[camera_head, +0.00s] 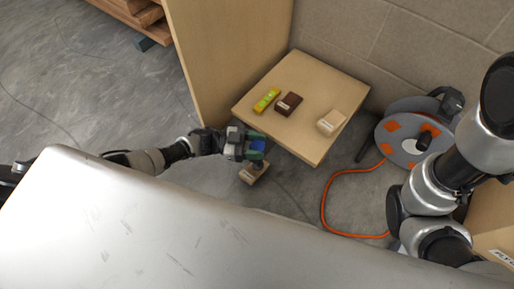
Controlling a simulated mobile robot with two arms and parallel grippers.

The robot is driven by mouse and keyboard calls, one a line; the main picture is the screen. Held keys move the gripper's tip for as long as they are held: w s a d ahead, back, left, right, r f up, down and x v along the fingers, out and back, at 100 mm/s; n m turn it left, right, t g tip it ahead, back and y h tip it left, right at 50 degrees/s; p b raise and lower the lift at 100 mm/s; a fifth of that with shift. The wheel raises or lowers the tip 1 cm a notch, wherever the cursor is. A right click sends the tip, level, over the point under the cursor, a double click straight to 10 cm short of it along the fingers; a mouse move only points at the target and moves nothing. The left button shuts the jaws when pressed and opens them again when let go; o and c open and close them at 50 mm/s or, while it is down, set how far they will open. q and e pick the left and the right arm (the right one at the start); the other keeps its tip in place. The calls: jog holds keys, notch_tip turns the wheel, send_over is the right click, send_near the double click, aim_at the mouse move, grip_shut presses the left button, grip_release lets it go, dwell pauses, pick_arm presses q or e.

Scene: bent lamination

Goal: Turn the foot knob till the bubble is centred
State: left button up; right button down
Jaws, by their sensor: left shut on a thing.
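A yellow-green spirit level (266,100) lies on the pale wooden top of a low table (305,72), near its left edge. Its bubble is too small to read. My left gripper (257,147) is at the table's front left side, low beside the edge. It is shut on the foot knob, a small dark bluish piece (258,160) that is mostly hidden by the fingers. A small wooden block (254,174) with a pale label sits just below the gripper. My right arm shows at the right, but its gripper is out of view.
A dark brown block (289,104) and a pale block (331,121) lie on the tabletop. A tall wooden panel (225,50) stands left of it. A cable reel (418,135) with an orange cable (325,205) stands on the floor at right. Bare floor lies at left.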

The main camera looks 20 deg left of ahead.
pick_arm(q)
jog(key=shift+f+m+g+b, duration=0.2)
jog(key=shift+m+g+b, duration=1.3)
jog(key=shift+g, duration=1)
jog(key=o, duration=0.9)
jog(key=shift+r, duration=0.1)
jog(key=shift+r, duration=0.1)
